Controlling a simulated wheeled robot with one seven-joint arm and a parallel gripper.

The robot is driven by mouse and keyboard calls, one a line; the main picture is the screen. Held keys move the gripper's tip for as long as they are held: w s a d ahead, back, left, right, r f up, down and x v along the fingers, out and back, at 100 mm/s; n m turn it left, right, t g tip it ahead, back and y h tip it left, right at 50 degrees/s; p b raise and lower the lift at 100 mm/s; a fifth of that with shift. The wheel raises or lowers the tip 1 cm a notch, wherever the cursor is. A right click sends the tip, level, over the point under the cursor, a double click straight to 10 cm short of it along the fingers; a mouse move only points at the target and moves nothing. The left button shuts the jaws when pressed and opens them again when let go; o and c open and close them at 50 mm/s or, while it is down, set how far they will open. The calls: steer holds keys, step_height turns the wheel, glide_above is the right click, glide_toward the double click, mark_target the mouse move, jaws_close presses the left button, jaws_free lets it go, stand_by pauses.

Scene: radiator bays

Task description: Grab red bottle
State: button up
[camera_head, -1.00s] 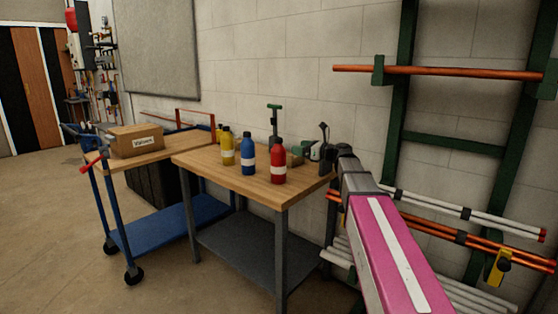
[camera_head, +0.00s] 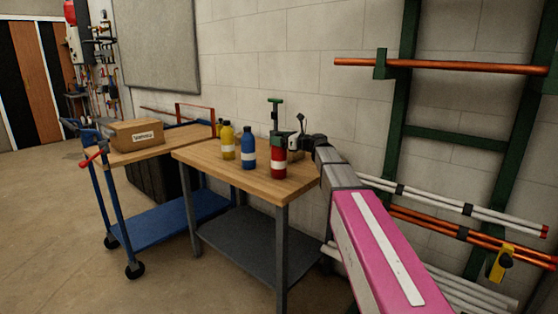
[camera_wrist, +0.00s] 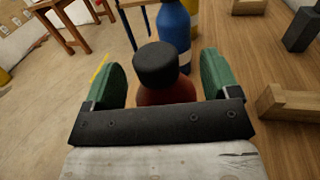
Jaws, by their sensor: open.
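The red bottle (camera_head: 278,162) stands upright near the front right of the wooden workbench, with a white label band. In the wrist view its black cap (camera_wrist: 156,65) and red shoulder lie between the two green fingers. My gripper (camera_wrist: 166,82) is open around the bottle's upper part, one finger on each side; whether either finger touches it I cannot tell. In the head view my gripper (camera_head: 287,142) is at the bottle's top and partly hides it. The bottle's lower part is hidden in the wrist view.
A blue bottle (camera_head: 249,149) and a yellow bottle (camera_head: 228,143) stand to the left of the red one on the workbench (camera_head: 205,164). A blue trolley carries a cardboard box (camera_head: 137,135). A rack (camera_head: 455,145) with pipes stands at the right wall.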

steer(key=shift+w+a, duration=0.2)
steer(key=shift+a, duration=0.15)
jaws_close()
